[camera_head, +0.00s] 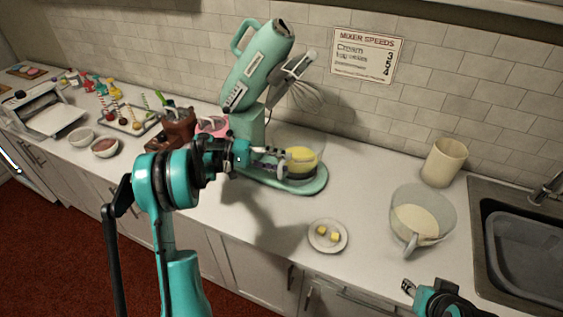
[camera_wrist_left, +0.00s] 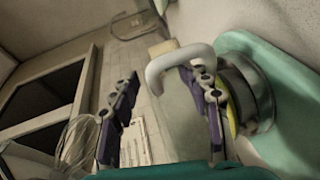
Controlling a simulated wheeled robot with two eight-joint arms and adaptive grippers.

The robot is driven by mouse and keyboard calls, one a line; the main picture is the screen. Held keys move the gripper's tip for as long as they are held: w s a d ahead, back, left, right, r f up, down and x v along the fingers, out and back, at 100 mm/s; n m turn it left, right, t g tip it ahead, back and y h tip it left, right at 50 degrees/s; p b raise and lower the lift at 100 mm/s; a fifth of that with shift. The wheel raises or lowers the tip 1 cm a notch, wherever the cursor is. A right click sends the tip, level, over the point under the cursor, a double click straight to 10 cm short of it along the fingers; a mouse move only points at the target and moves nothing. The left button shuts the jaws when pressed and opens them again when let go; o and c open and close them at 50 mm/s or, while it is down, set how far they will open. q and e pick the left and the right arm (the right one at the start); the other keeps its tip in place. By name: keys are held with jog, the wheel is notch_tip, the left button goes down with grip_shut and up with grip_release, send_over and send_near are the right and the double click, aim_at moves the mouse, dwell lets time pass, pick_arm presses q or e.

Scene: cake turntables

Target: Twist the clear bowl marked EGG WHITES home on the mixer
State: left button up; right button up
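A clear bowl (camera_head: 305,156) with yellow contents sits on the base of the teal mixer (camera_head: 314,184), whose head is tilted up. I cannot read any marking on the bowl. My left gripper (camera_head: 286,162) is at the bowl's left side. In the left wrist view, its fingers (camera_wrist_left: 163,112) are apart, with the bowl's pale handle (camera_wrist_left: 163,65) by the right-hand finger. The handle does not look clamped. The mixer base (camera_wrist_left: 285,95) is at the right there. My right gripper (camera_head: 408,288) is low at the right, over the counter's front; its finger gap is unclear.
A second clear bowl (camera_head: 438,198) with pale contents and a handle stands at the right, by a beige canister (camera_head: 444,162) and the sink (camera_head: 525,252). A plate (camera_head: 328,247) with yellow pieces lies in front. The whisk (camera_head: 305,98) hangs from the raised head. A brown container (camera_head: 178,132) stands left.

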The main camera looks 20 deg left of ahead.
pick_arm(q)
jog(key=shift+s+r, duration=0.1)
jog(key=shift+r, duration=0.05)
jog(key=shift+s+a, duration=0.1)
jog(key=shift+a, duration=0.1)
jog(key=v, duration=0.7)
